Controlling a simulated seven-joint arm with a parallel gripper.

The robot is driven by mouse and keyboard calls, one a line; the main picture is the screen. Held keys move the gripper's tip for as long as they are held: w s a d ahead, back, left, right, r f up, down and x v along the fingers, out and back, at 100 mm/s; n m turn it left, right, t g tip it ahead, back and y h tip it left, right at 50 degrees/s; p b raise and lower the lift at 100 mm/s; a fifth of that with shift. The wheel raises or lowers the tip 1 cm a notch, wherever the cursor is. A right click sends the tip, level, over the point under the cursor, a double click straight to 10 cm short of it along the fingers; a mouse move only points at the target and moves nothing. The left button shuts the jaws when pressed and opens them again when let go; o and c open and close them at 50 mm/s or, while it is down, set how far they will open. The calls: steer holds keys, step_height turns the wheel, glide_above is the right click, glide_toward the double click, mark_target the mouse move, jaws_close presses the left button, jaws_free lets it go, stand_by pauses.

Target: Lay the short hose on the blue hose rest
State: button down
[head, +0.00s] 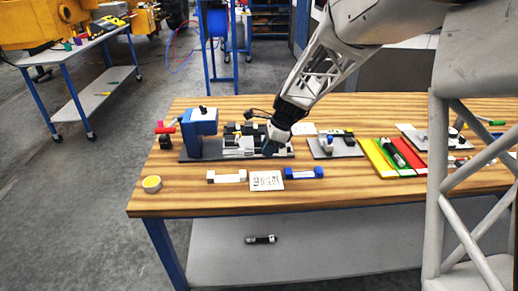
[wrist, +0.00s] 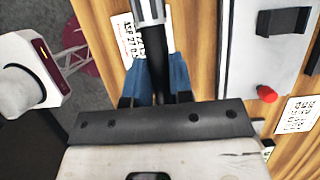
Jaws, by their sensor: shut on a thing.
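The hose's other end is hidden by the gripper body. In the head view the hose is too small to make out. The blue hose rest (head: 304,173) stands near the bench's front edge, right of a printed card and apart from my gripper. I cannot make it out in the wrist view.
A white rest (head: 227,177) stands left of the printed card (head: 267,181). A blue press-like device (head: 200,122) stands on the fixture plate (head: 190,156). Yellow, green and red strips (head: 376,160) lie to the right. A small yellow-topped cup (head: 151,184) is at front left.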

steer(key=s+d, duration=0.1)
steer(key=d, duration=1.2)
steer(key=shift+d, duration=0.25)
steer(key=shift+f, duration=2.7)
steer(key=shift+f, duration=0.7)
steer(key=c, duration=0.9)
jaws_free()
steer(key=shift+r, duration=0.1)
steer(key=shift+r, duration=3.4)
